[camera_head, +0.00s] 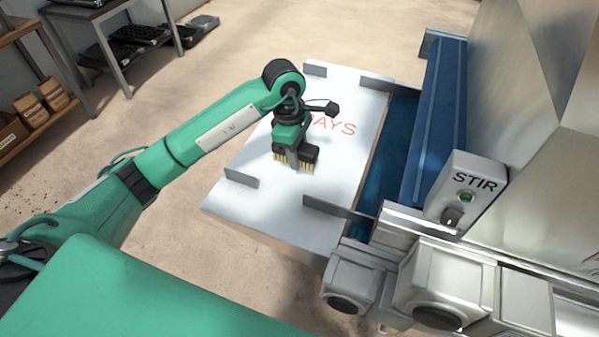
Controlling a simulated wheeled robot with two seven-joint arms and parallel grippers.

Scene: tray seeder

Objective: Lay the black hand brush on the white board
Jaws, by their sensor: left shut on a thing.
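The white board (335,165) lies in the middle of the view, with red lettering partly hidden behind my left arm; "AYS" can be read. My left gripper (294,146) points down over the board and is shut on the black hand brush (292,162). The brush's tan bristles show below the gripper, facing down, and its upper part is mostly hidden by the gripper. I cannot tell whether the bristles touch the board. My right gripper is not in view.
Low grey metal plates (242,178) stand up at the board's edges. Shelves (30,70) and a metal table (95,20) stand at the left.

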